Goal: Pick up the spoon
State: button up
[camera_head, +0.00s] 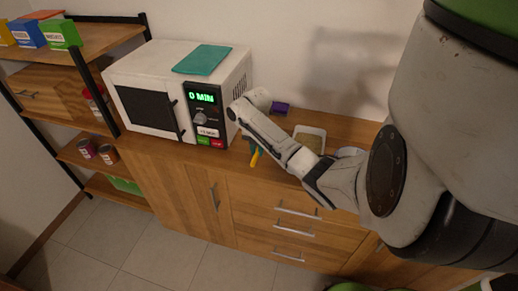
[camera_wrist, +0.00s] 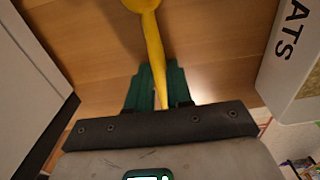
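The yellow spoon (camera_wrist: 152,45) runs down the upper middle of the wrist view, with its bowl at the top edge, partly cut off. The lower end of its handle lies between the dark green fingers of my gripper (camera_wrist: 158,80), which sit close on both sides of it. My gripper appears shut on the handle. In the head view, part of the spoon (camera_head: 254,158) shows yellow below my gripper (camera_head: 254,146), near the counter's front edge. My arm hides much of this area. I cannot tell whether the spoon touches the counter.
A white microwave (camera_head: 160,67) with a teal item (camera_head: 203,60) on top stands left of my gripper. A white container (camera_head: 310,132) and a purple item (camera_head: 280,108) are to its right. In the wrist view, a white box lettered "ATS" (camera_wrist: 292,50) is close on the right.

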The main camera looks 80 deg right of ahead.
aim_at(257, 151)
grip_shut()
jog(key=shift+r, duration=0.45)
notch_tip(257, 151, up, 2)
jog(key=shift+r, duration=0.15)
jog(key=s+a+r+p, duration=0.7)
jog(key=s+a+r, duration=0.2)
jog(key=s, duration=0.1)
jog(key=shift+a+r, duration=0.3)
jog(key=shift+r, duration=0.1)
jog(key=shift+s, duration=0.1)
